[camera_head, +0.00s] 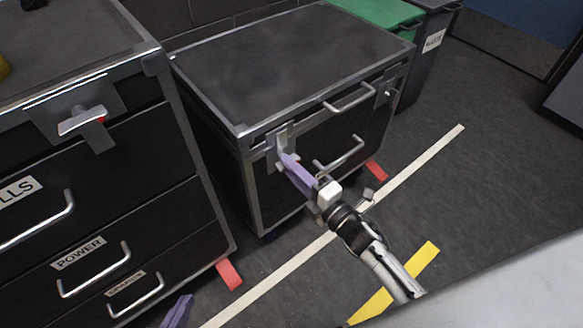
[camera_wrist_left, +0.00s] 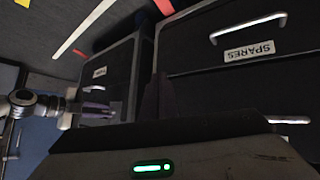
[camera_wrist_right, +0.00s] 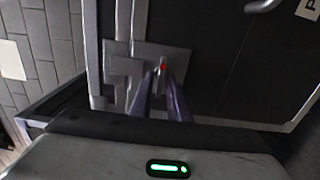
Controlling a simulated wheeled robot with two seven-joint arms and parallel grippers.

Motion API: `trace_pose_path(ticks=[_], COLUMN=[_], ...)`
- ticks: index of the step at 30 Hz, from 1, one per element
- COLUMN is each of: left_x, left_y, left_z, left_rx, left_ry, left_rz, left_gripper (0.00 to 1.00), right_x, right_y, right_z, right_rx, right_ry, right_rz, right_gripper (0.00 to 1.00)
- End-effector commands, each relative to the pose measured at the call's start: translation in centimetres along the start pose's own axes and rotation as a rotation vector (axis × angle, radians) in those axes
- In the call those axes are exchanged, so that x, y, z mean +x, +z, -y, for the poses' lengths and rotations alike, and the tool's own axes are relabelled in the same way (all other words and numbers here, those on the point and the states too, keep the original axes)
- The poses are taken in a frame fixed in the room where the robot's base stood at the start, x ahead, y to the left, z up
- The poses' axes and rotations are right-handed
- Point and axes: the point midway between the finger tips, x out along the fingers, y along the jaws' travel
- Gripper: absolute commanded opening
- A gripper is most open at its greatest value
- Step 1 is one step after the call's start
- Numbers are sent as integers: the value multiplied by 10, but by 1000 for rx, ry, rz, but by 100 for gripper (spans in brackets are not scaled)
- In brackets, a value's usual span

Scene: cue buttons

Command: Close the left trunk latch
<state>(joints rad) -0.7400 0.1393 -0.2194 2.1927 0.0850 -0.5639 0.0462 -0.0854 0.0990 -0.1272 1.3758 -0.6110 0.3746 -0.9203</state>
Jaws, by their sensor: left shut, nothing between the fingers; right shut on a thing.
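The black trunk (camera_head: 290,75) with metal edges stands in the middle of the head view, its lid down. Its left trunk latch (camera_head: 283,136) is a grey metal piece at the front left corner. My right gripper (camera_head: 287,160) has its purple fingers at this latch. In the right wrist view the latch plate (camera_wrist_right: 178,53) shows a small lever with a red mark between the fingertips (camera_wrist_right: 159,80), and the gripper is shut on it. The fingers partly hide the lever. My left gripper (camera_head: 178,312) is at the bottom edge, shut and empty, away from the trunk.
A tall drawer cabinet (camera_head: 105,190) with its own latch (camera_head: 82,121) and several handles stands at the left. The trunk's right latch (camera_head: 388,92) and two handles (camera_head: 350,97) are nearby. A green-lidded bin (camera_head: 385,12) stands behind. Open floor (camera_head: 480,150) lies right.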

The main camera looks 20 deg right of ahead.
Motion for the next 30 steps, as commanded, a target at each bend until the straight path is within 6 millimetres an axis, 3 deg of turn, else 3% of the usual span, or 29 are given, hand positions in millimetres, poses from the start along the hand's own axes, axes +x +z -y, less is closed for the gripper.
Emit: trace_pose_path(ticks=[2, 3, 5, 16, 30], left_x=[0, 0, 0, -2, -10], left_y=[1, 2, 2, 4, 7], left_z=[0, 0, 0, -1, 1], left_rx=[0, 0, 0, -2, 4], left_ry=[0, 0, 0, 0, -10], left_rz=[2, 3, 4, 6, 18], left_gripper=[0, 0, 0, 0, 0], right_x=[-1, -1, -1, -8, -91], right_y=[0, 0, 0, 0, 0], right_z=[1, 1, 1, 1, 1], right_rx=[0, 0, 0, 2, 1], right_ry=[-2, -2, -1, -3, -4], right_rz=[-1, -1, -1, 0, 0], right_gripper=[0, 19, 25, 25, 25])
